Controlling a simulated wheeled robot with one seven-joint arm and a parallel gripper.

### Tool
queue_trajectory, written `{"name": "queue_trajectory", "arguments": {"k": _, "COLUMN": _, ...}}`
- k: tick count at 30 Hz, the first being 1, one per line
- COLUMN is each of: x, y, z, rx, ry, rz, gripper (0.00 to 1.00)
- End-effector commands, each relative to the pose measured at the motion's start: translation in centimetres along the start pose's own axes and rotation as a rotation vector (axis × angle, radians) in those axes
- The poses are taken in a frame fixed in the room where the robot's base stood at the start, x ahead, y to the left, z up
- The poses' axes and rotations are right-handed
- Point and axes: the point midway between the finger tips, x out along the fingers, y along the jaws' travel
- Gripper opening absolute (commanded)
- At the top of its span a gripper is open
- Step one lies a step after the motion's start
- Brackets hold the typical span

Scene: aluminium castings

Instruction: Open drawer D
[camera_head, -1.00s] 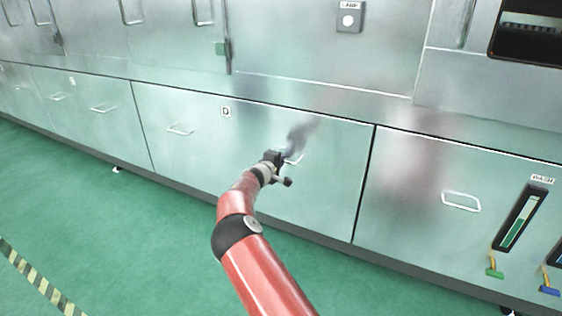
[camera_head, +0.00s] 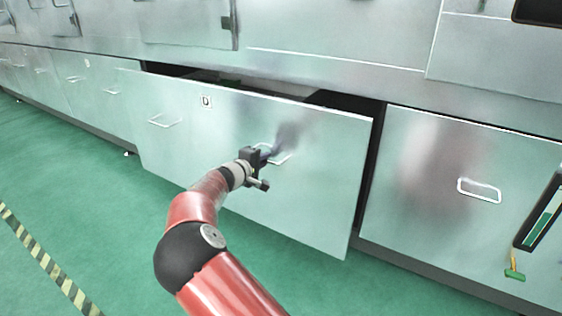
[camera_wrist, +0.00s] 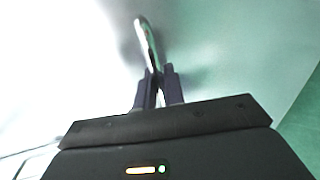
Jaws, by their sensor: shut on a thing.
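Drawer D (camera_head: 215,140) is a wide metal drawer front with a small "D" label (camera_head: 206,102). It stands out from the cabinet, with a dark gap along its top and right edges. It has a left handle (camera_head: 165,122) and a right handle (camera_head: 284,157), both wire loops. My gripper (camera_head: 268,154) is shut on the right handle. In the wrist view the two dark fingers of my gripper (camera_wrist: 158,88) close around the handle bar (camera_wrist: 148,45). Part of the right handle is hidden behind the fingers in the head view.
Another closed drawer with a handle (camera_head: 479,190) lies to the right. More closed drawers (camera_head: 90,95) run to the left. The green floor (camera_head: 90,200) in front is clear, with a striped line (camera_head: 45,262) at left.

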Motion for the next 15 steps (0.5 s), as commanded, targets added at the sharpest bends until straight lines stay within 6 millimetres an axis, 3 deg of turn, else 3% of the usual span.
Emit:
{"name": "queue_trajectory", "arguments": {"k": 1, "x": -1.5, "y": -1.2, "z": -0.1, "rx": 0.000, "ry": 0.002, "rz": -0.004, "gripper": 0.00}}
{"name": "queue_trajectory", "arguments": {"k": 6, "x": -5.9, "y": -2.0, "z": 0.0, "rx": -0.002, "ry": 0.001, "rz": -0.004, "gripper": 0.00}}
{"name": "queue_trajectory", "arguments": {"k": 15, "x": -11.8, "y": -2.9, "z": 0.1, "rx": -0.002, "ry": -0.001, "rz": -0.003, "gripper": 0.00}}
